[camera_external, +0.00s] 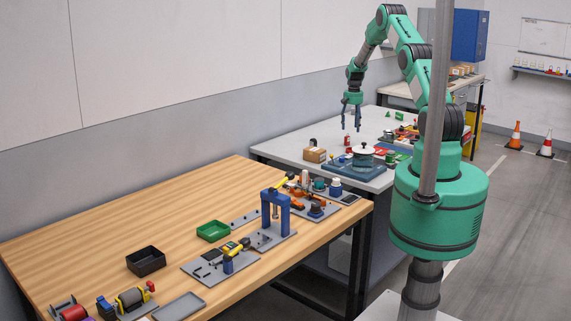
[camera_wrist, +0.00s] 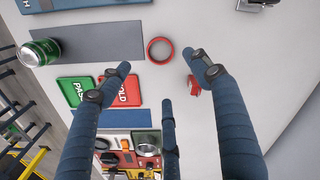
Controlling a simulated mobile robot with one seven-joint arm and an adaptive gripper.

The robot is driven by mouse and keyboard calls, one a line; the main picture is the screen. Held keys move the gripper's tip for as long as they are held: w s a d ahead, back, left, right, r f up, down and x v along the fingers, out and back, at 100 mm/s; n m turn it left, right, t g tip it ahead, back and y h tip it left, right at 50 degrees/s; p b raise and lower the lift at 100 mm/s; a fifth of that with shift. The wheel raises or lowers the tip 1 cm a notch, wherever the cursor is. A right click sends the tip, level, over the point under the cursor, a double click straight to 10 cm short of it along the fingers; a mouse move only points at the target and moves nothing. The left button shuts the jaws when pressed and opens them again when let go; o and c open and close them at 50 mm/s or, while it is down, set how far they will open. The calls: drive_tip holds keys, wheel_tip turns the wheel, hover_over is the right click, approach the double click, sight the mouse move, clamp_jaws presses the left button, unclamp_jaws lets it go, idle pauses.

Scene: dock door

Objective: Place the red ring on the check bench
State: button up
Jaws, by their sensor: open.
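In the wrist view, the red ring (camera_wrist: 160,62) lies flat on the pale grey bench (camera_wrist: 225,35), near the red HOLD card (camera_wrist: 125,92) and green PASS card (camera_wrist: 76,90). My gripper (camera_wrist: 162,75) has its three fingers spread wide, with nothing between them. The ring shows between and beyond the two upper fingertips, apart from them. In the external view my gripper (camera_external: 351,127) hangs pointing down above the pale grey bench (camera_external: 290,145); I cannot make out the ring there. No label tells which surface is the check bench; the pale one carries the cards.
A small red object (camera_wrist: 193,88) stands by the right finger. A green can (camera_wrist: 40,52) and grey mat (camera_wrist: 75,43) lie left. The wooden bench (camera_external: 130,210) holds tools and bins.

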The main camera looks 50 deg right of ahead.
drive_tip(key=shift+r, duration=0.1)
drive_tip(key=a+r+n+t, duration=0.1)
drive_tip(key=a+r, duration=0.6)
drive_tip(key=r, duration=0.2)
drive_tip(key=a+r+n, duration=0.1)
drive_tip(key=a+r, duration=0.5)
drive_tip(key=r, duration=0.3)
drive_tip(key=s+a+r+n, duration=0.1)
drive_tip(key=s+a+r, duration=0.2)
drive_tip(key=a+r, duration=0.25)
drive_tip(key=s+a+r+n+t, duration=0.1)
drive_tip(key=s+a+r, duration=0.1)
drive_tip(key=a+r, duration=0.35)
drive_tip(key=s+a+r+n, duration=0.1)
drive_tip(key=s+a+r, duration=0.2)
drive_tip(key=a+r, duration=0.25)
drive_tip(key=s+a+r+n+t, duration=0.1)
drive_tip(key=s+a+r, duration=0.3)
drive_tip(key=s+a, duration=0.3)
drive_tip(key=s+a+r+n+t, duration=0.1)
drive_tip(key=s+a+r, duration=0.2)
drive_tip(key=s+a, duration=0.35)
drive_tip(key=s+a+n, duration=0.1)
drive_tip(key=s+a, duration=0.3)
drive_tip(key=s, duration=0.4)
drive_tip(key=s+a+f+n+t, duration=0.1)
drive_tip(key=s+a, duration=0.3)
drive_tip(key=s, duration=0.5)
drive_tip(key=shift+n+t, duration=0.3)
drive_tip(key=shift+n, duration=0.2)
